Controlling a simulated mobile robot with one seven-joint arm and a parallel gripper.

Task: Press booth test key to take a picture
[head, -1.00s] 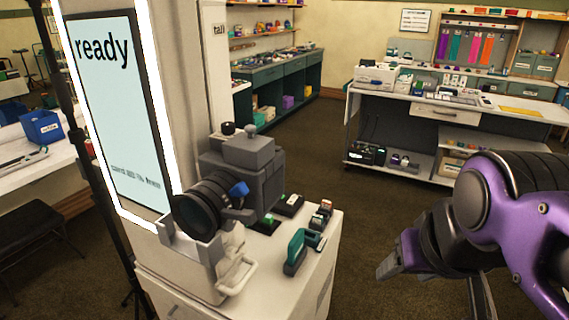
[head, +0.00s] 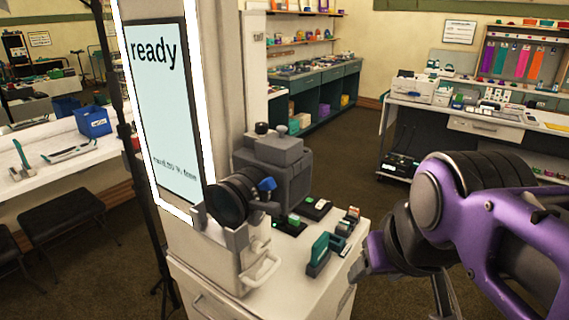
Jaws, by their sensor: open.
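The booth screen (head: 165,110) reads "ready" inside a lit white frame. A grey camera (head: 275,170) with a black lens stands in front of it on a white cabinet (head: 285,288). Just right of the camera, a small green key (head: 293,221) sits on a black base; it looks like the test key, but I cannot read a label. My gripper (head: 405,286) is open and empty to the right of the cabinet, with its fingers pointing down. It is apart from the key.
A teal stapler-like object (head: 320,252), a black box with a green light (head: 317,207) and small items (head: 348,220) crowd the cabinet top near the key. A light stand (head: 125,130) rises at left. Open floor (head: 345,165) lies behind the cabinet.

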